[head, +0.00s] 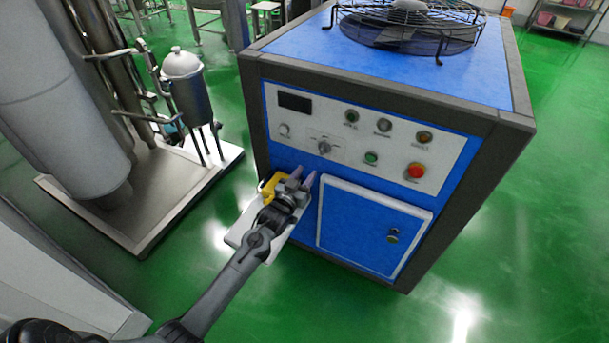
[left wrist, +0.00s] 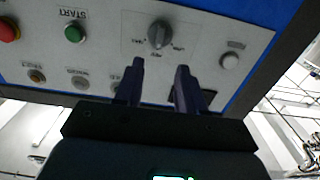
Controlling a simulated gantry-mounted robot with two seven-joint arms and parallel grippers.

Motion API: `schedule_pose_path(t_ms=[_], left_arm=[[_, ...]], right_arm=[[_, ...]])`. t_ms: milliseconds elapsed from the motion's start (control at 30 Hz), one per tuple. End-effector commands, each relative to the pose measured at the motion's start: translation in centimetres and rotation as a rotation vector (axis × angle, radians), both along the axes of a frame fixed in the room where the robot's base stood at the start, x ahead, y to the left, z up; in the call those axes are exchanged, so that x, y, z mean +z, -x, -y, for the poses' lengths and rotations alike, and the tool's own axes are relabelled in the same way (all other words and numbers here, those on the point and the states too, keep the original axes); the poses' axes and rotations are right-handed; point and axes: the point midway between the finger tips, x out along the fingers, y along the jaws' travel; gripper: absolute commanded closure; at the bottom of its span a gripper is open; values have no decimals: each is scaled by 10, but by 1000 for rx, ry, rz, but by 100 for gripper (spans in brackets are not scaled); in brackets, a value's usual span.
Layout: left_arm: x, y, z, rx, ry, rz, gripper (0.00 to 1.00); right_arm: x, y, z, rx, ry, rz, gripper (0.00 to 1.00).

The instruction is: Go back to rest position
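My left gripper (head: 303,182) is in front of the blue machine (head: 290,150), below its grey control panel (head: 300,125). Its two dark fingers stand apart with nothing between them, as the left wrist view (left wrist: 162,85) also shows. The rotary knob (head: 324,147) sits above the fingertips in the head view; it shows beyond the fingers in the left wrist view (left wrist: 160,35). The fingers look clear of the knob. My right gripper is not in view.
The panel has a green START button (left wrist: 75,33) and a red button (head: 415,171). A blue door (head: 370,225) is right of my gripper. A yellow part (head: 270,187) shows beside my wrist. Steel tanks (head: 190,95) stand left. Green floor (head: 520,250) is open at right.

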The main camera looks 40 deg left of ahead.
Motion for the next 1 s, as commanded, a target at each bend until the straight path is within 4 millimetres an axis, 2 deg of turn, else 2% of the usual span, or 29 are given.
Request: schedule_pose_path(t_ms=[367,467,567,667,767,900,1000], left_arm=[[-2,1,0,0,0,-4,61],[-15,8,0,0,0,-25,61],[-42,23,2,-3,2,-70,61],[-77,50,15,-24,1,-130,61],[-98,88,48,-77,0,-183,61],[-118,151,109,-163,26,-373,61],[-120,200,152,-220,48,-551,61]], right_arm=[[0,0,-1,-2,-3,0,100],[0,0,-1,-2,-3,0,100],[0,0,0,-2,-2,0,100],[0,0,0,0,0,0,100],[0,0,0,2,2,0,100],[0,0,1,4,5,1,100],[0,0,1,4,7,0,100]])
